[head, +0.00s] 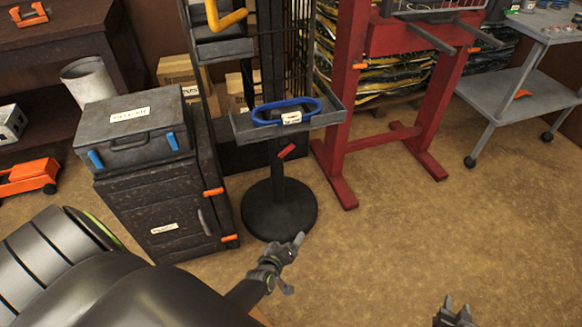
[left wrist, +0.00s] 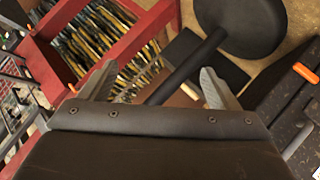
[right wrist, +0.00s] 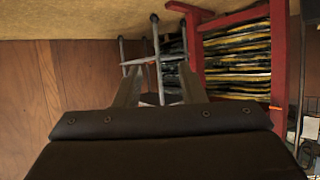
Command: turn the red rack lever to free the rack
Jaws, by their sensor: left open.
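A red upright frame (head: 349,110) stands at the back right of the head view, with small orange pieces (head: 359,66) on its posts. A short red piece (head: 287,151) sticks out from the post of a black round-based stand (head: 279,207). I cannot tell for certain which piece is the rack lever. My left gripper (head: 292,264) is open and empty, in front of the stand's base in the head view. In the left wrist view its fingers (left wrist: 158,87) are wide apart. My right gripper (head: 455,307) is at the lower edge, open and empty (right wrist: 160,72).
The stand carries a grey tray (head: 240,127) with a blue ring (head: 262,112). A dark cabinet (head: 160,205) with a grey case (head: 133,131) stands left of it. A grey wheeled cart (head: 525,82) is at the right. The floor at the lower right is clear.

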